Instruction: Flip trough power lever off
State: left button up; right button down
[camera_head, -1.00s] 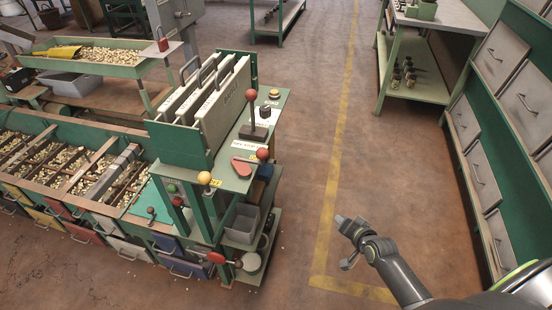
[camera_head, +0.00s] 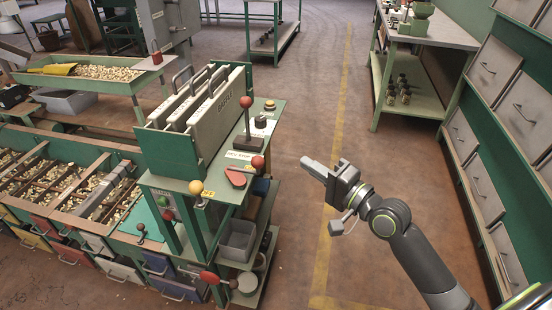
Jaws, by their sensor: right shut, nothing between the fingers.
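A green control stand (camera_head: 190,183) carries several levers, and I cannot tell which is the trough power lever. A tall upright lever (camera_head: 247,118) with a red ball stands on its top. A yellow-ball lever (camera_head: 196,187) and another red-ball lever (camera_head: 257,162) are at its front and right edges. A low red-handled lever (camera_head: 209,277) is at the base. A small red-knobbed lever (camera_head: 140,229) is by the trough (camera_head: 75,213). My right gripper (camera_head: 308,163) is shut and empty, in the air right of the stand, touching nothing visible. My left gripper is out of view.
Grey upright plates (camera_head: 226,112) with handles fill the rack on the stand. A red wedge-shaped piece (camera_head: 236,177) lies on its top. A drawer cabinet (camera_head: 495,130) lines the right side, and a workbench (camera_head: 432,45) stands behind. The floor aisle with a yellow line (camera_head: 343,105) is clear.

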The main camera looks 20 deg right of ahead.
jog(key=w+a, duration=0.6)
jog(key=a, duration=0.1)
jog(key=shift+w+f, duration=0.15)
dwell(0.3)
